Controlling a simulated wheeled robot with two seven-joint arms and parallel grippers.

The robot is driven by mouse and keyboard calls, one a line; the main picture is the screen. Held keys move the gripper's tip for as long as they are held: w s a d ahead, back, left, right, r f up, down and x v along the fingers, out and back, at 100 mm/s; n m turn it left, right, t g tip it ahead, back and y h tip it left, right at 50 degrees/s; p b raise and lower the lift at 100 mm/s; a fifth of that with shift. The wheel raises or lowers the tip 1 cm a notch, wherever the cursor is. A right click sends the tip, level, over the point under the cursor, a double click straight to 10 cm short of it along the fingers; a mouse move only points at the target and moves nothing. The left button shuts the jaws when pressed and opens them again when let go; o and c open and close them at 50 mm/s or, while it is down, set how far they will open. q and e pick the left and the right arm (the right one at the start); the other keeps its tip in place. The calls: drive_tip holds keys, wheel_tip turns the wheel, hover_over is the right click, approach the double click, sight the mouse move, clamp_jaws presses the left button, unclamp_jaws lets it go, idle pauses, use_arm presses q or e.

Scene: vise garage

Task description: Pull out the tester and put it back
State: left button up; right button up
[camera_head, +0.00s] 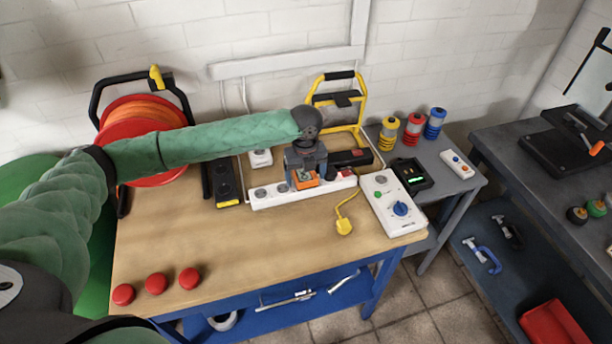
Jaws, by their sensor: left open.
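The tester appears to be the small orange block (306,181) on the long white power strip (275,194) at the back of the wooden workbench. My left gripper (304,174) is directly over it, pointing down, with its fingers around or just beside the orange block. The jaws are open, and I cannot tell whether they touch the block. The gripper hides the upper part of the block and part of the strip. My right gripper is not in view.
A black power strip (227,182) and a red-orange cable reel (142,125) stand left. Three red buttons (156,283) sit at the front left. The middle of the bench is clear.

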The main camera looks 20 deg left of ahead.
use_arm(q)
drive_tip(key=shift+p, duration=0.45)
idle(0.5)
drive_tip(key=shift+c, duration=0.2)
drive_tip(key=c, duration=1.4)
drive_tip(key=shift+o, duration=0.2)
drive_tip(key=shift+r+p, duration=2.85)
drive_tip(key=shift+r, duration=0.15)
